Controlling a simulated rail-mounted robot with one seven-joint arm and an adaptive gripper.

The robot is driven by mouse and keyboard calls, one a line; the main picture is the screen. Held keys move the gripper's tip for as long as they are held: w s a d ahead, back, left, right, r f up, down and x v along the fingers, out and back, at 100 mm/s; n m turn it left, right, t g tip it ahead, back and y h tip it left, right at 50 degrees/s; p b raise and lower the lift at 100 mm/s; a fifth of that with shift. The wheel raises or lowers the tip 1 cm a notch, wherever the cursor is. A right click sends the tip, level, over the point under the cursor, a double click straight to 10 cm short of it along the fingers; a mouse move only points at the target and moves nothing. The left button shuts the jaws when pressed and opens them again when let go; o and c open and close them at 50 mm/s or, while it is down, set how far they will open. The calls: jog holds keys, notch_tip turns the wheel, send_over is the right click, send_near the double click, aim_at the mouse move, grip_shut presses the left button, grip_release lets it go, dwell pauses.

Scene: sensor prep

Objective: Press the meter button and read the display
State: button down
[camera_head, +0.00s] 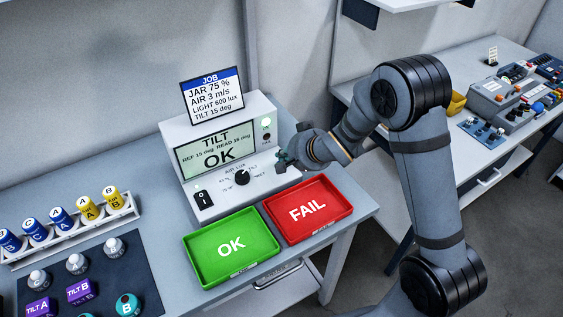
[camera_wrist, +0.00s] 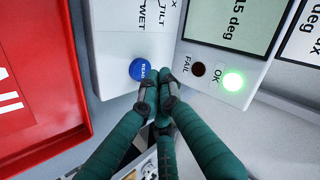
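The white meter (camera_head: 215,205) stands on the bench. Its display (camera_head: 190,158) reads "TILT", "REF 15 deg READ 15 deg" and a large "OK". The OK lamp (camera_wrist: 233,81) glows green and the FAIL lamp (camera_wrist: 198,69) is dark. The round blue READ button (camera_wrist: 138,68) shows in the wrist view. My gripper (camera_wrist: 163,90) has its green fingers drawn together, with nothing visible between them. One fingertip overlaps the button's lower right edge; I cannot tell whether it touches. In the head view my gripper (camera_head: 284,160) is at the meter's right end and hides the button.
A job card (camera_head: 212,97) above the meter lists "TILT 15 deg". A black knob (camera_head: 242,177) and a switch (camera_head: 203,198) are on the panel. A green OK tray (camera_head: 205,255) and red FAIL tray (camera_head: 335,195) lie in front. Sensors stand at left.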

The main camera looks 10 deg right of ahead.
dwell(0.3)
notch_tip(320, 180, up, 5)
jog(key=p, duration=0.4)
jog(key=shift+d, duration=0.15)
dwell(1.7)
